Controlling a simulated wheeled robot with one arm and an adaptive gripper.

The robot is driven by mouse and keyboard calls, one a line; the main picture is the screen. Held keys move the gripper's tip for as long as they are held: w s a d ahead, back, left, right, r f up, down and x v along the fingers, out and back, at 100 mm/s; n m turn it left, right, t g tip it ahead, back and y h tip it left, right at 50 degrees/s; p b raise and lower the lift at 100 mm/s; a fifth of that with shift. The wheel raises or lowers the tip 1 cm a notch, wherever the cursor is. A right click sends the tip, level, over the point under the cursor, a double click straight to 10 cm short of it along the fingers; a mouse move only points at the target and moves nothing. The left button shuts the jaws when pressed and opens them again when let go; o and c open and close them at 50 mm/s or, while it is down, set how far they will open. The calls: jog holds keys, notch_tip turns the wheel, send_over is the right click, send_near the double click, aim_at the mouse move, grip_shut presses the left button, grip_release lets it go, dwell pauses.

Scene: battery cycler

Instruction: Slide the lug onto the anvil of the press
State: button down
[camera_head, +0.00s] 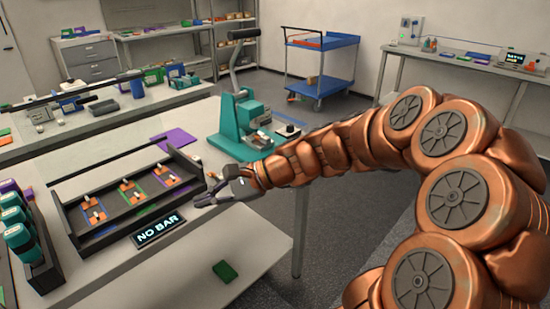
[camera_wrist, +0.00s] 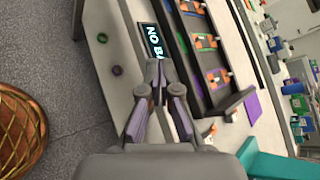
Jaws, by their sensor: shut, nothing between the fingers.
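The teal press (camera_head: 230,122) with its raised lever stands on the bench behind my gripper in the head view. Part of a teal body, likely the press, shows at the lower right of the wrist view (camera_wrist: 280,158). I cannot make out the anvil clearly. Small orange-and-white pieces (camera_head: 129,186) sit in the dark tray (camera_head: 112,238); I cannot tell which, if any, is the lug. They also show in the wrist view (camera_wrist: 206,42). My gripper (camera_head: 197,198) is shut and empty, beside the tray's right end. Its fingertips (camera_wrist: 152,72) point toward the sign.
A "NO BAR" sign (camera_head: 158,231) lies before the tray. A rack of teal devices (camera_head: 22,240) stands at the left. A purple piece (camera_head: 174,139) lies behind the tray. The bench front right is mostly clear.

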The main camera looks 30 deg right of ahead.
jog(key=w+d+f+m+t+b, duration=0.25)
jog(key=w+d+m+t, duration=0.3)
jog(key=d, duration=0.55)
jog(key=m+t+h+b, duration=0.4)
jog(key=m+t+h, duration=0.25)
jog(key=m, duration=0.55)
send_near(269, 142)
jog(key=shift+g+h, duration=0.4)
jog(key=shift+h, duration=0.05)
jog(key=x, duration=0.4)
jog(key=r+x, duration=0.1)
jog(key=x, duration=0.2)
jog(key=shift+a, duration=0.15)
jog(key=shift+w+a+r, duration=0.1)
jog(key=shift+w, duration=0.1)
jog(key=shift+w+a+p, duration=0.1)
jog(key=shift+w+p, duration=0.3)
jog(key=shift+w, duration=0.25)
jog(key=shift+s, duration=0.1)
jog(key=p+v, duration=0.1)
jog(key=v, duration=1.3)
